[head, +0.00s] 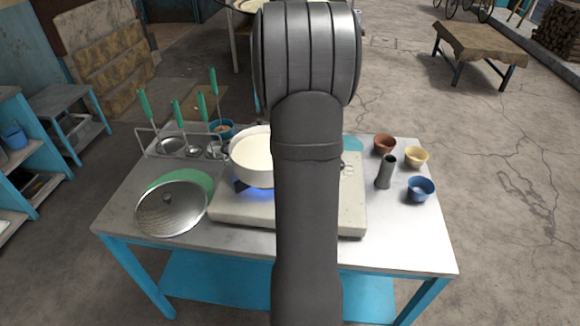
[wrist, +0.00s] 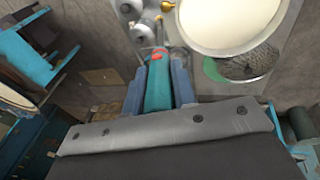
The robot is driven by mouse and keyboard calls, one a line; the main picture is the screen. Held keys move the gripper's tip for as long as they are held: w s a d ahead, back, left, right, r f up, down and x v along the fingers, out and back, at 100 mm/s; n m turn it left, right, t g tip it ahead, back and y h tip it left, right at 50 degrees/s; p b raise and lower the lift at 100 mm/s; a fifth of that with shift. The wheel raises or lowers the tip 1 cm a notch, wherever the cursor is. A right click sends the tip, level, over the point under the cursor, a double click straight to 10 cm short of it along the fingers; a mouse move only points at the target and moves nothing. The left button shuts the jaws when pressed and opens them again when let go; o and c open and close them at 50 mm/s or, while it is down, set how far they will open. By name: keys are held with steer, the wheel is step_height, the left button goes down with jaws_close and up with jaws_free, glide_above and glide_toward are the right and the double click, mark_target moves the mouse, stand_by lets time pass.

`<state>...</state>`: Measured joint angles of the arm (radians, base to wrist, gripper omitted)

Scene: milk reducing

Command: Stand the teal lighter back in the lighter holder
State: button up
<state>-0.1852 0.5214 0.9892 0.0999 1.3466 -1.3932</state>
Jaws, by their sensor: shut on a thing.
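The teal lighter (wrist: 159,88) is between the two blue-grey fingers of my gripper (wrist: 159,80) in the wrist view. My gripper is shut on it. Its red band and thin metal tip point toward the top of the wrist view, beside the white pan. In the head view my arm hides the gripper and the lighter. The lighter holder appears to be the dark grey upright cylinder (head: 384,176) on the right of the table, apart from my arm. Its top looks open and empty.
The white pan of milk (head: 250,158) sits on the stove (head: 232,208), with a blue flame under it. Three small bowls, brown (head: 385,144), yellow (head: 416,157) and blue (head: 420,189), surround the cylinder. A lid (head: 170,210) and a green-handled utensil rack (head: 150,143) are left.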

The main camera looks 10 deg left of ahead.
steer(key=d+r+g+h, duration=0.1)
steer(key=d+r+g, duration=0.1)
steer(key=d, duration=1.6)
steer(key=d+r+g+h, duration=0.1)
steer(key=d+r, duration=0.1)
steer(key=d, duration=1.5)
step_height(320, 180, down, 14)
steer(key=shift+s+f, duration=0.15)
steer(key=shift+s, duration=0.2)
steer(key=o, duration=1.1)
steer(key=shift+c, duration=0.2)
step_height(320, 180, up, 18)
steer(key=shift+f, duration=0.25)
